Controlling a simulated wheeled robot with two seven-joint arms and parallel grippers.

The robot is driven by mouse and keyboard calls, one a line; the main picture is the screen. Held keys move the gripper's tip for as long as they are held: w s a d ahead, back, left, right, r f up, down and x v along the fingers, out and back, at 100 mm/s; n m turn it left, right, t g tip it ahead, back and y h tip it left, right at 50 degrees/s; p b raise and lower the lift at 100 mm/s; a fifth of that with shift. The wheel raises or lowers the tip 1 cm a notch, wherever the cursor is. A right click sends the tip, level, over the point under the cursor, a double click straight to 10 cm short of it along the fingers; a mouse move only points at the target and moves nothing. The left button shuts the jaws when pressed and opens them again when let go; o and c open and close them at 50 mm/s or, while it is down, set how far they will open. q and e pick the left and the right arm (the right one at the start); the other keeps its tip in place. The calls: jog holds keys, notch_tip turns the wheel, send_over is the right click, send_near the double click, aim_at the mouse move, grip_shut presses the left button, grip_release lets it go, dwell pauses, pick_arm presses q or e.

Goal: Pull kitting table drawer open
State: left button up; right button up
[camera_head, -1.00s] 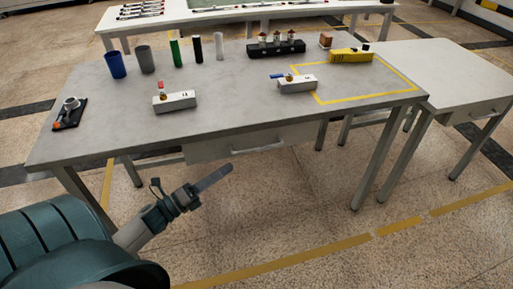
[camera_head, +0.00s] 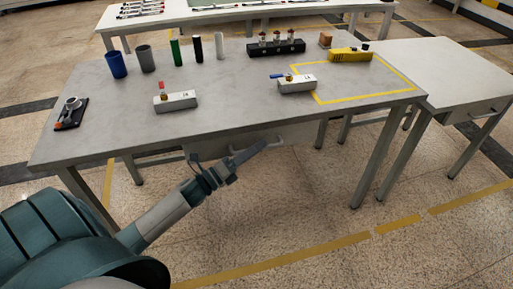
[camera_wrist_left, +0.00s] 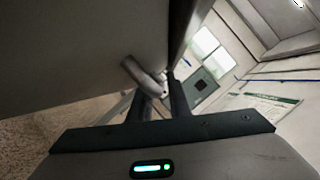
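The kitting table (camera_head: 230,110) has a grey drawer (camera_head: 210,149) under its front edge. The drawer looks shut. Its pale bar handle (camera_head: 275,144) is at the drawer front, partly covered by my left gripper. My left gripper (camera_head: 262,146) reaches up from the lower left, its fingertips at the handle. In the left wrist view my left gripper (camera_wrist_left: 156,98) has its two fingers apart, and the metal handle (camera_wrist_left: 143,76) runs in between or just ahead of their tips. Contact cannot be told. My right gripper is out of view.
On the table stand several cups and cylinders, two white boxes, a black holder (camera_head: 276,48) and a yellow block (camera_head: 350,56). A side table (camera_head: 450,75) adjoins at right. The floor before the drawer is clear, apart from my arm and the table legs.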

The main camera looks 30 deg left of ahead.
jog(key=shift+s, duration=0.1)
pick_arm(q)
grip_shut()
jog(key=shift+s+d, duration=0.1)
jog(key=s+d+p, duration=0.4)
jog(key=s+d, duration=1.4)
jog(key=d, duration=0.3)
jog(key=shift+s+d, duration=0.3)
jog(key=shift+d, duration=0.05)
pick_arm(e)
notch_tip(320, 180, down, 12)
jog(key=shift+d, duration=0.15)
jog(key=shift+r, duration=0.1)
